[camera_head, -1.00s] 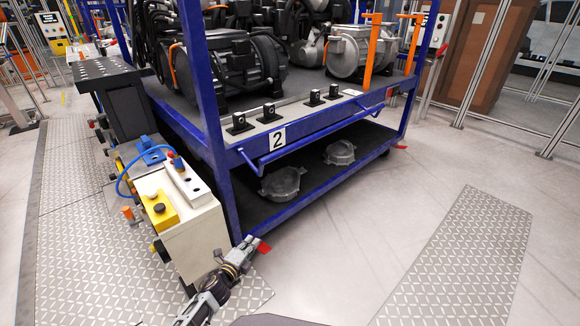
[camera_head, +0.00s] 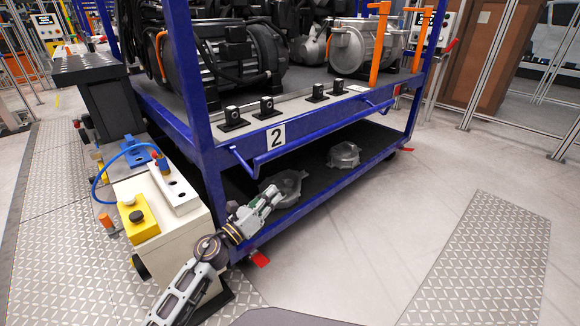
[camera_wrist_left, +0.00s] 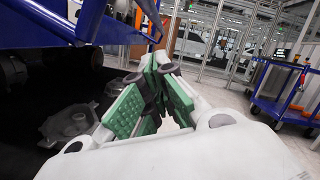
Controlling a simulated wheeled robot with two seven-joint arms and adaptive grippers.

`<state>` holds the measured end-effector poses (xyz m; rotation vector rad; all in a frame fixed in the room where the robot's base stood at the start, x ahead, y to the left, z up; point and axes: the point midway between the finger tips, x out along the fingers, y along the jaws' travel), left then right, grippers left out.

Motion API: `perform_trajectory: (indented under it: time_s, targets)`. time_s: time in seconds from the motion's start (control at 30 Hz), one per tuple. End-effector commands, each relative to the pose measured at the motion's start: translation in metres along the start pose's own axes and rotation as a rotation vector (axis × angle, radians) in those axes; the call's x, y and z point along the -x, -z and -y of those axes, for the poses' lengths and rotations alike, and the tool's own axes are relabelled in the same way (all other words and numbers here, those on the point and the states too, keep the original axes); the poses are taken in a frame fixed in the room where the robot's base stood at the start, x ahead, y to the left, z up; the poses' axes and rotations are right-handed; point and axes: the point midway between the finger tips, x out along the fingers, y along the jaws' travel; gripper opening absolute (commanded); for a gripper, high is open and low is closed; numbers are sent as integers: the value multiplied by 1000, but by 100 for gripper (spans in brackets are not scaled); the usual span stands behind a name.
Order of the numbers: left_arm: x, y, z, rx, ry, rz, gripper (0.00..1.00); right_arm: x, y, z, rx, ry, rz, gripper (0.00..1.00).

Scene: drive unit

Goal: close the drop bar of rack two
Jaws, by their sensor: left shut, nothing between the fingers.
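Rack two (camera_head: 290,149) is a blue frame with a white "2" plate (camera_head: 276,136) on its front edge. Its drop bar (camera_head: 325,133) is a blue rail along the front, below the upper deck edge, with bent ends. My left gripper (camera_head: 272,194) is shut and empty, in front of the lower deck and below the left end of the bar, apart from it. In the left wrist view its green-padded fingers (camera_wrist_left: 158,66) are together, with blue rack parts (camera_wrist_left: 60,28) at upper left. My right gripper is not in view.
Large motors (camera_head: 215,60) stand on the upper deck, and grey castings (camera_head: 343,154) lie on the lower one. Two orange posts (camera_head: 377,42) rise at the right. A cream control box (camera_head: 160,205) stands close left. The floor (camera_head: 400,230) at right is clear.

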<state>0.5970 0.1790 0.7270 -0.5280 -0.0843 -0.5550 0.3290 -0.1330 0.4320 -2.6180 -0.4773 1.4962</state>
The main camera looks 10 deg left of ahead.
Motion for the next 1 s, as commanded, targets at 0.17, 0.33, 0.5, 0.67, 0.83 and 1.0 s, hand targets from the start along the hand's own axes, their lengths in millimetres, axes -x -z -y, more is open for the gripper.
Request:
perform_trajectory:
  time_s: [0.17, 0.33, 0.5, 0.67, 0.83, 1.0]
  targets:
    - [0, -1, 1, -3, 2, 0, 0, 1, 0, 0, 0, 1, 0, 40]
    - [0, -1, 0, -2, 1, 0, 0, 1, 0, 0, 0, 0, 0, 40]
    - [-3, 0, 0, -1, 1, 0, 0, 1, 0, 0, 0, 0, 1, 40]
    - [-10, 0, 0, -1, 1, -1, 0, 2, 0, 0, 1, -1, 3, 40]
    - [-22, -1, 0, -1, 1, 0, 0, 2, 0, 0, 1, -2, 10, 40]
    - [-35, -1, 0, -1, 1, 1, 0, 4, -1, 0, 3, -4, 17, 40]
